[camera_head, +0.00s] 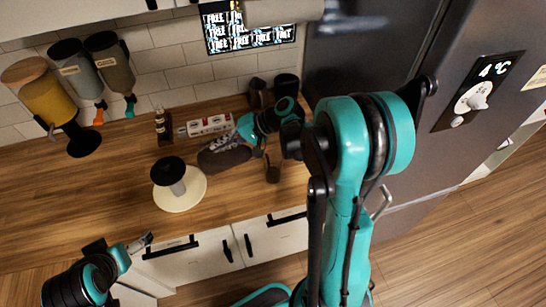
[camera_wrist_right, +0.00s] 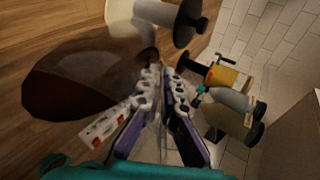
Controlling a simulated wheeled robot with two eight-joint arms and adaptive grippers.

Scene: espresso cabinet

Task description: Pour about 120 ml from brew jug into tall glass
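The brew jug (camera_head: 222,158) is a dark shape over the counter in the head view. In the right wrist view the brew jug (camera_wrist_right: 85,88) is large, see-through and dark brown, left of the fingers. My right gripper (camera_wrist_right: 160,72) has its fingers close together at the jug's side, seemingly on its handle, which they mostly hide. My left gripper (camera_head: 142,242) is in front of the counter edge at lower left, away from the jug; its opening is too small to judge. I cannot make out the tall glass clearly in either view.
A cream round base (camera_head: 190,196) with a black-topped grey cylinder (camera_head: 170,172) stands left of the jug. A small brown bottle (camera_head: 162,128) and a white power strip (camera_head: 208,125) are behind. Wall dispensers (camera_head: 85,75) hang at left. The counter's left part is clear.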

